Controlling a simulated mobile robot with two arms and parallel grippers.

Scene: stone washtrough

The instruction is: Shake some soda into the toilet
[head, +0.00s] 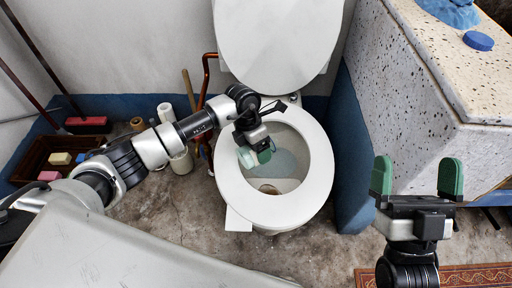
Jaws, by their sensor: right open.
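The white toilet (229,185) stands in the middle with its lid (278,45) raised and its bowl open, water showing inside. My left gripper (257,153) hangs over the left part of the bowl, inside the seat ring as seen from above. No falling powder is visible. My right gripper (416,178) is open and empty, pointing up at the right, apart from the toilet.
The speckled stone washtrough (425,90) fills the right side, with a blue sponge-like disc (479,41) on it. A wooden crate (38,158) with soap-like blocks stands at the left. White cylinders (166,113) stand beside the toilet. A patterned rug (475,277) lies at lower right.

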